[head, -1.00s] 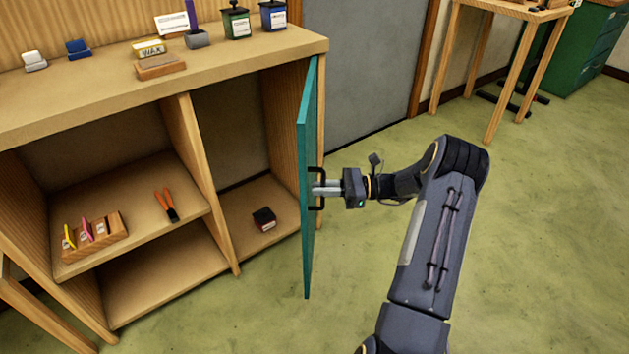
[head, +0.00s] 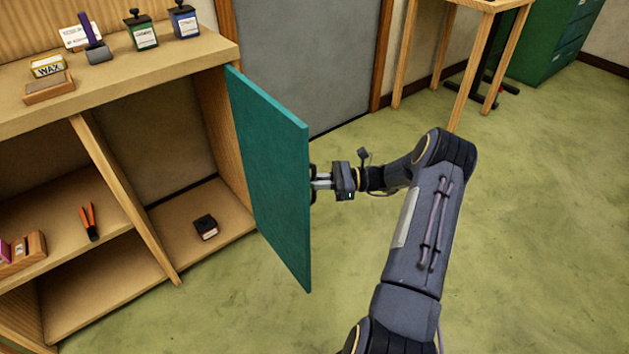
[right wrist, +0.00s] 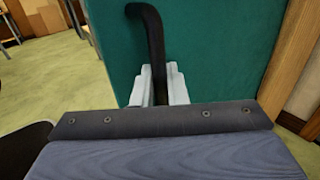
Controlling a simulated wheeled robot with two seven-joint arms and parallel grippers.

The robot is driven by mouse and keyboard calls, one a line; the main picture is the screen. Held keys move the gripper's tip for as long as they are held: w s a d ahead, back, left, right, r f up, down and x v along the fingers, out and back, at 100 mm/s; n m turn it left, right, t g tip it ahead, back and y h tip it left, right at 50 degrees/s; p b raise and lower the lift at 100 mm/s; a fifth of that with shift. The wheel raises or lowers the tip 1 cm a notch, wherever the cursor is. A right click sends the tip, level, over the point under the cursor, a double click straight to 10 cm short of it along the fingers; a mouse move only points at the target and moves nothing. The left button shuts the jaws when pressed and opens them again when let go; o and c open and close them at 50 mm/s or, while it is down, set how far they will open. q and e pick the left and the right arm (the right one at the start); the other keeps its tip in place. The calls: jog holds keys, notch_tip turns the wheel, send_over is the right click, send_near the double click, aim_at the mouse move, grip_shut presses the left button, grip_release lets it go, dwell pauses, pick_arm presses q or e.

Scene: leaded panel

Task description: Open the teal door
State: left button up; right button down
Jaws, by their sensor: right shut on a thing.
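The teal door (head: 268,175) stands swung open at the right end of the wooden cabinet, its inner face turned toward my head camera. My right gripper (head: 318,183) is at the far side of the door, shut on the dark handle. In the right wrist view the black handle (right wrist: 150,35) runs down between the two pale fingers of the gripper (right wrist: 159,88), against the teal outer face (right wrist: 215,50). In the head view most of the handle is hidden behind the door's edge. My left gripper does not show.
The open compartment holds a small dark box (head: 206,227). Orange-handled pliers (head: 90,222) lie on the left shelf. Jars and a wax tin (head: 48,66) stand on the cabinet top (head: 120,85). A grey door (head: 305,60) is behind. The green floor at right is free.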

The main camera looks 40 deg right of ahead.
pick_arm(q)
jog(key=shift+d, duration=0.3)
pick_arm(e)
jog(key=shift+d+f, duration=0.1)
jog(key=shift+d, duration=0.25)
jog(key=c, duration=1.6)
grip_release()
jog(key=shift+o, duration=0.2)
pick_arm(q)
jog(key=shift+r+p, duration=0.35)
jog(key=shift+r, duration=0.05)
pick_arm(e)
jog(key=v, duration=0.8)
jog(key=shift+a, duration=0.1)
